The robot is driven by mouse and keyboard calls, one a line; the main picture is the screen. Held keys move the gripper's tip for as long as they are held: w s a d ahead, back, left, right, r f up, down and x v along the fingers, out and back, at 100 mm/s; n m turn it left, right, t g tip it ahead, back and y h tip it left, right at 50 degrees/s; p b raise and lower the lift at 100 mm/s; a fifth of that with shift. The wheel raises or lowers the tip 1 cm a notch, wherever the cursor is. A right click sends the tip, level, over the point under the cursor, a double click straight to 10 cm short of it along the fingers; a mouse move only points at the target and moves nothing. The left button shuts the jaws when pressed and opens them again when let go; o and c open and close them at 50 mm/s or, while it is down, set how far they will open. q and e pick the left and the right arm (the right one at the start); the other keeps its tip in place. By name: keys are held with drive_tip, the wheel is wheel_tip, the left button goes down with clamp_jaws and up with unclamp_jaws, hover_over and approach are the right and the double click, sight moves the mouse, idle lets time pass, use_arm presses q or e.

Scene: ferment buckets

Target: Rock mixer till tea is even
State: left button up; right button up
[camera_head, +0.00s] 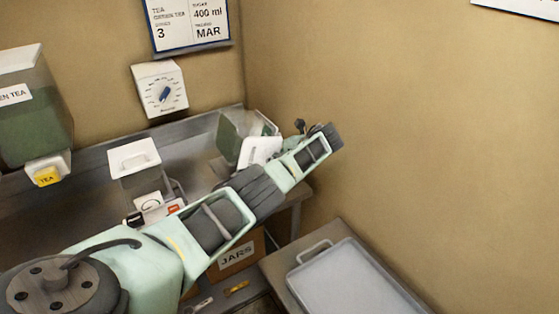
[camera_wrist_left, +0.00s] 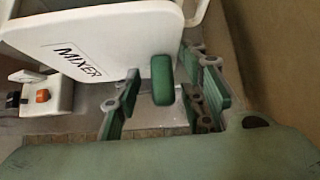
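The mixer (camera_head: 262,149) is a white unit with a greenish see-through container, at the right end of the metal bench in the head view. In the left wrist view its white panel (camera_wrist_left: 85,45), labelled MIXER, fills the upper left, with a green handle (camera_wrist_left: 162,80) at its right edge. My left gripper (camera_wrist_left: 165,100) is open, its green-padded fingers apart on either side of the handle's lower part. I cannot tell whether a pad touches the handle. In the head view my left arm partly hides the bench. How even the tea is cannot be told. My right gripper is not in view.
A green tea dispenser (camera_head: 35,115) stands at the left. A white container (camera_head: 135,160) sits on the bench. A small white box with an orange switch (camera_wrist_left: 43,96) is left of the mixer. A dial (camera_head: 160,90) hangs on the wall. A grey tray (camera_head: 350,280) lies at lower right.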

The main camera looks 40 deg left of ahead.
use_arm(q)
drive_tip(key=shift+r, duration=0.1)
drive_tip(key=shift+w+d+r, duration=0.15)
drive_tip(key=shift+d+r, duration=0.2)
drive_tip(key=shift+d, duration=0.1)
drive_tip(key=v, duration=1.1)
drive_tip(key=shift+s, duration=0.2)
drive_tip(key=shift+a, duration=0.15)
drive_tip(key=shift+c, duration=0.2)
